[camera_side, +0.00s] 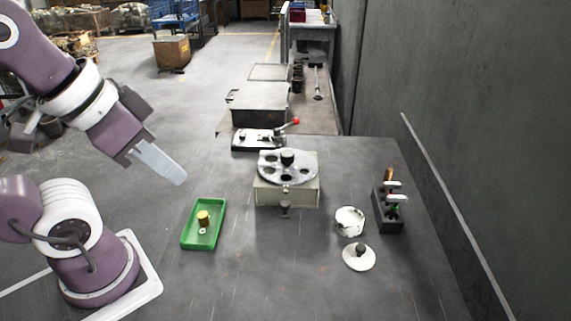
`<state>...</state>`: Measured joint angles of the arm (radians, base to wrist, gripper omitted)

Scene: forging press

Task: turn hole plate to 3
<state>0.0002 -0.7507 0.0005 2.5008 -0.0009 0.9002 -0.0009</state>
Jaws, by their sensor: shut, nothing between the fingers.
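The hole plate (266,172) is a round grey metal disc with several dark holes and a black knob (287,157) at its middle. It lies flat on top of a cream box-shaped base (272,194) near the middle of the table. A small dark knob (285,209) sticks out at the front of the base. Number marks on the plate are too small to read. My gripper (178,178) is shut and empty, up in the air to the left of the plate and clear of it, pointing down and right.
A green tray (188,238) holds a brass cylinder (203,217) and a small ring. A white cup (349,221), a white lid with a dark knob (358,258) and a dark tool rack (388,221) stand at right. A red-tipped lever clamp (262,138) sits behind the plate. The front of the table is clear.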

